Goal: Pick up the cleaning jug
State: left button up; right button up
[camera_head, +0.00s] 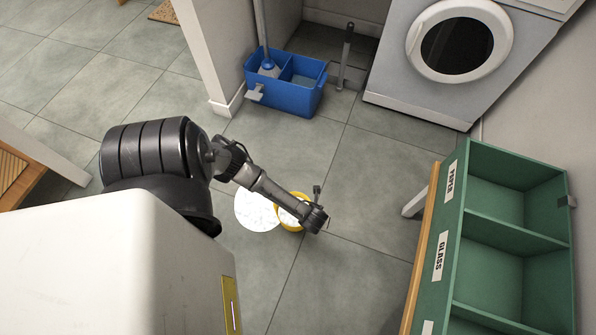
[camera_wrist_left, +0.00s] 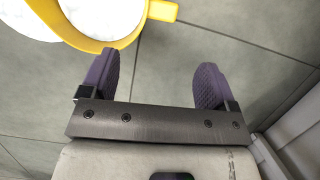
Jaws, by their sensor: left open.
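A yellow round vessel with a handle, which looks like the cleaning jug (camera_head: 286,216), is on the grey tiled floor, partly hidden by my left gripper (camera_head: 316,213). In the left wrist view the jug (camera_wrist_left: 112,42) is at the top left, its yellow rim around a white, marbled inside. Its handle (camera_wrist_left: 162,11) points right, beyond the fingertips. My left gripper (camera_wrist_left: 157,72) is open, with nothing between its purple pads. I cannot tell its height above the floor. My right gripper is not in view.
A white round patch (camera_head: 257,211) lies left of the jug. A blue mop bucket (camera_head: 290,97) stands behind, beside a washing machine (camera_head: 400,75). Floor in front of the jug is clear.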

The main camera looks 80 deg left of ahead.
pick_arm(q)
jog(key=b+x, duration=1)
jog(key=x, duration=0.4)
jog(key=shift+a+r, duration=0.1)
jog(key=shift+r, duration=0.1)
jog(key=shift+c, duration=0.3)
jog(key=c, duration=0.4)
grip_shut()
